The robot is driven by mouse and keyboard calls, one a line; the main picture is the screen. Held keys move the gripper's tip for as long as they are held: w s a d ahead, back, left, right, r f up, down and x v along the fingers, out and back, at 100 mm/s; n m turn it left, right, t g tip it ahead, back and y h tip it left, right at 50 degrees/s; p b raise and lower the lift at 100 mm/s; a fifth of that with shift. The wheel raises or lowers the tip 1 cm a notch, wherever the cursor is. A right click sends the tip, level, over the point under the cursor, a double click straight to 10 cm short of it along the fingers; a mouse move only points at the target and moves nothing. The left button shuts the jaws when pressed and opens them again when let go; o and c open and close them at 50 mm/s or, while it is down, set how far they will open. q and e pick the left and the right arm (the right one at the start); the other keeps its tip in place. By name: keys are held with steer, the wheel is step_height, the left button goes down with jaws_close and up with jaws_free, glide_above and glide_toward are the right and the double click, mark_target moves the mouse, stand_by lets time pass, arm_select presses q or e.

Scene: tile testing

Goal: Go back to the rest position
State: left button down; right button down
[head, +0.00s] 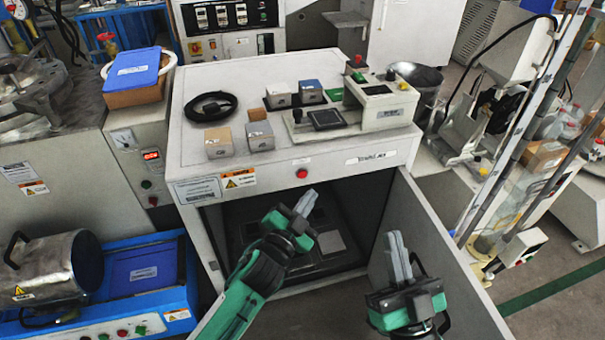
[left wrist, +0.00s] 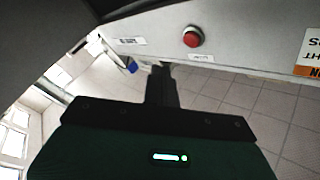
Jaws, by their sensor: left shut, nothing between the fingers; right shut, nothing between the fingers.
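My left gripper (head: 306,203) is shut and empty in the head view, in front of the open lower compartment (head: 345,200) of the white cabinet. It also shows in the left wrist view (left wrist: 162,72), where its fingers are together with nothing between them. My right gripper (head: 397,244) is shut and empty, pointing up in front of the open cabinet door (head: 440,255). Neither gripper visibly holds anything.
The white cabinet top (head: 330,170) bears several small tile blocks (head: 260,136), a black cable coil (head: 211,106) and a testing device (head: 385,103). A red button (head: 301,173) is on its front. A blue bench with a metal cylinder (head: 52,265) stands left.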

arm_select(q)
steer(key=shift+s+d, duration=0.25)
steer(key=shift+s, duration=0.55)
